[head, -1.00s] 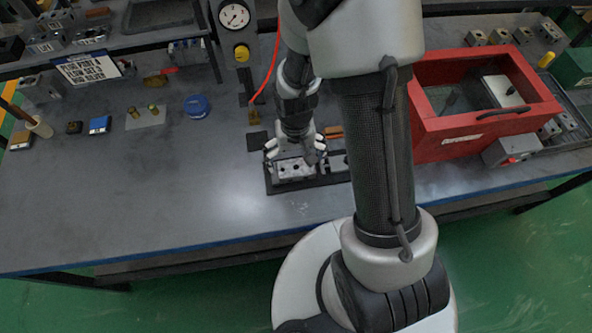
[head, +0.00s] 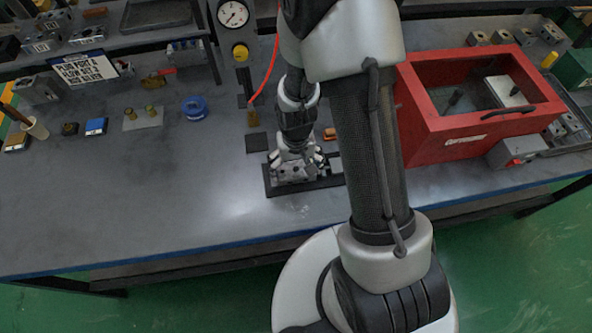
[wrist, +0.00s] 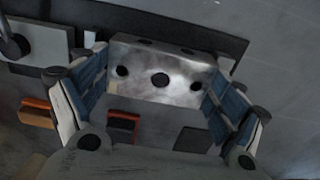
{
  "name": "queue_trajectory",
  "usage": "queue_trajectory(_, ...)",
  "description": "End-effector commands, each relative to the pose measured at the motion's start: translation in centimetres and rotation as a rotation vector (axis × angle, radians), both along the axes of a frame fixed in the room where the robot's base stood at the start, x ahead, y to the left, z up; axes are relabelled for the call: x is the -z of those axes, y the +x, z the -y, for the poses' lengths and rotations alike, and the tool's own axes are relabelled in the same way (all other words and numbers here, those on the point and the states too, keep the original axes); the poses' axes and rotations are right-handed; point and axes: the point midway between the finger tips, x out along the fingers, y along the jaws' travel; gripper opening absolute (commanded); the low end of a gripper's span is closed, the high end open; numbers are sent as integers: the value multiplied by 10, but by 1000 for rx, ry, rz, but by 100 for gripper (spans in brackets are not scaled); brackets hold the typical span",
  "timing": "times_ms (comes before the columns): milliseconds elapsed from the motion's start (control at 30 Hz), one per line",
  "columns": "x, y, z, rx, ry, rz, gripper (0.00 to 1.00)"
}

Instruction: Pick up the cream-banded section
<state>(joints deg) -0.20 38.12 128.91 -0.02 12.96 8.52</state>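A grey metal block with several dark round holes (wrist: 160,72) lies between my fingers in the wrist view. A small pale, cream-like patch shows at its lower left corner; I cannot tell if it is a full band. In the head view the block (head: 297,174) sits on the black tray (head: 328,184) near the table's front. My gripper (head: 297,160) is down over it, one finger at each end. In the wrist view my gripper (wrist: 160,85) has both blue-padded fingers close beside the block's ends. I cannot tell if they press on it.
A red open-topped box (head: 450,137) stands to the right. A blue ring (head: 194,108), a small blue block (head: 96,126) and a sign (head: 88,69) are at the left. An orange piece (head: 330,134) lies behind the tray. The table's left front is clear.

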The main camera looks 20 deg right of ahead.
Motion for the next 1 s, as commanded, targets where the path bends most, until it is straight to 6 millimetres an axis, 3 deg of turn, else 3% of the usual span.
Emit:
queue_trajectory(500, 0, 0, 0, 0, 0, 0, 49)
queue_trajectory(800, -3, 0, 0, 0, 0, 1, 49)
queue_trajectory(1000, -22, 1, 0, 0, 0, 4, 49)
